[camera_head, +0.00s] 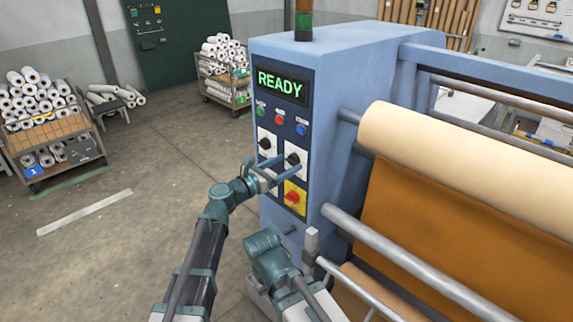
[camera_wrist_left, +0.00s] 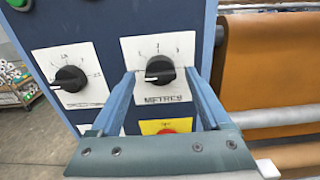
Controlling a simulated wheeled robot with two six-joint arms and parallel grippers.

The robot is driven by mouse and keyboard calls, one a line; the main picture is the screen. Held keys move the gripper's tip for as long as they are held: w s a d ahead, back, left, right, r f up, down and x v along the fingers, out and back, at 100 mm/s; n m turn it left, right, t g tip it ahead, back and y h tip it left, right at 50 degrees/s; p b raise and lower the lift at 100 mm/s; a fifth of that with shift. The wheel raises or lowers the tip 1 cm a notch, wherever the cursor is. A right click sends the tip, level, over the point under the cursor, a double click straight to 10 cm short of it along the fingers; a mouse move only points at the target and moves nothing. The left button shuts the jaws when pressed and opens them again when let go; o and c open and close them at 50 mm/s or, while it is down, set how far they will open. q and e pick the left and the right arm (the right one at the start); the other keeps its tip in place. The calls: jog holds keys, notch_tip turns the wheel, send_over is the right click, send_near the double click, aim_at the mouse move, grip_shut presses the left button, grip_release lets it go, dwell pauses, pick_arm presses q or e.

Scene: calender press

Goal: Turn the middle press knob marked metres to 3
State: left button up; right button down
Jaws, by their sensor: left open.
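The middle press knob is a black knob (camera_wrist_left: 159,70) on a white plate marked METRES (camera_wrist_left: 165,98); it also shows in the head view (camera_head: 293,159). The scale has small marks above the knob, too small to read surely. The knob's exact setting is hard to tell. My left gripper (camera_wrist_left: 160,74) is open, with its fingertips on either side of the METRES knob in the wrist view. Contact with the knob cannot be made out. In the head view the left gripper (camera_head: 275,174) reaches the panel from the left. My right arm shows low in the head view; its fingers are not distinguishable.
Another black knob (camera_wrist_left: 70,79) sits to the left on its own plate. A red button on a yellow plate (camera_head: 294,202) is just below. The READY display (camera_head: 281,86) is lit above several coloured buttons. Rollers with cream material (camera_head: 460,155) extend right.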

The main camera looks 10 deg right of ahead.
pick_arm(q)
jog(key=shift+w+d, duration=0.2)
jog(key=shift+d, duration=0.15)
grip_shut()
